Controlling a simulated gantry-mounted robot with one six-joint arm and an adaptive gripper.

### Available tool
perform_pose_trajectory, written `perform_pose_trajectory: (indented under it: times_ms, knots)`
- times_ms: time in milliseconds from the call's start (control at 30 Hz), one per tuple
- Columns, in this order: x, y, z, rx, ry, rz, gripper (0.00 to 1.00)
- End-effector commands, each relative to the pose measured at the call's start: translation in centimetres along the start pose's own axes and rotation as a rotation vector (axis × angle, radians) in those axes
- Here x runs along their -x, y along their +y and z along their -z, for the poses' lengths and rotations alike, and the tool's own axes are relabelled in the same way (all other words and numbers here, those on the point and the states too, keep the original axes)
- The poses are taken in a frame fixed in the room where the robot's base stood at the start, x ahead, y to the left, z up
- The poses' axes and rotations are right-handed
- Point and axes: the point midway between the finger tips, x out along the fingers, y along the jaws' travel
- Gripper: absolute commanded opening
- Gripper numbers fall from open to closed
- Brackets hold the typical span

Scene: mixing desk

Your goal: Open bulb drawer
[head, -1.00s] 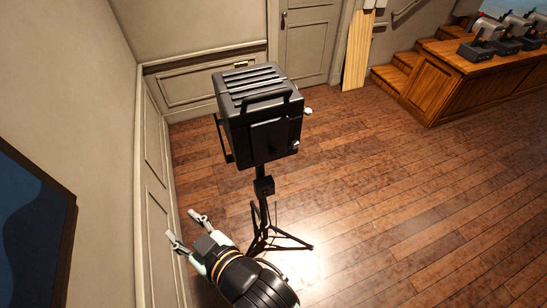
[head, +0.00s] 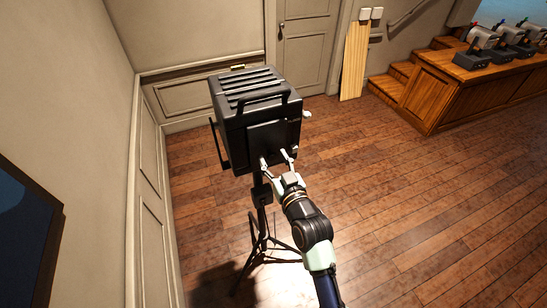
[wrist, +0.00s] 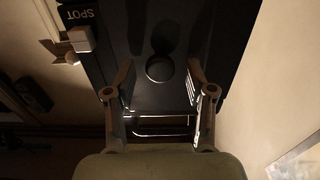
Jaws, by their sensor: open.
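A black box-shaped lamp (head: 232,125) with a slatted top stands on a black tripod (head: 262,215). A raised panel (head: 270,134) on its near face may be the bulb drawer; I see no gap around it. In the wrist view, a dark face (wrist: 160,25) carries a round dark feature (wrist: 160,68), a knob or a hole; I cannot tell which. My gripper (head: 277,161) is open at the lower part of the lamp's near face. In the wrist view its fingers (wrist: 159,80) are spread to either side of the round feature, with nothing between them. Contact is not clear.
A light-coloured knob (wrist: 80,38) sits beside a "SPOT" label (wrist: 80,14) on the lamp. A bracket (head: 218,146) is on the lamp's left side. The panelled wall (head: 150,200) is close on the left. Open wooden floor (head: 400,190) lies to the right.

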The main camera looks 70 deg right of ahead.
Motion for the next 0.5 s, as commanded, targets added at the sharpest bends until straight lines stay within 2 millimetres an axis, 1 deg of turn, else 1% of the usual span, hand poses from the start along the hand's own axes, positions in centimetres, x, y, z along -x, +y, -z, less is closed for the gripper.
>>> perform_pose_trajectory:
  times_ms: [100, 300, 367, 500]
  knots:
    - [-0.57, -0.02, 0.02, 0.0, 0.0, 0.0, 0.54]
    - [-0.58, -0.02, -0.02, 0.0, 0.0, 0.0, 0.54]
    - [-0.57, -0.02, -0.03, 0.0, 0.0, 0.0, 0.44]
    - [-0.56, -0.02, -0.03, 0.0, -0.001, 0.0, 0.21]
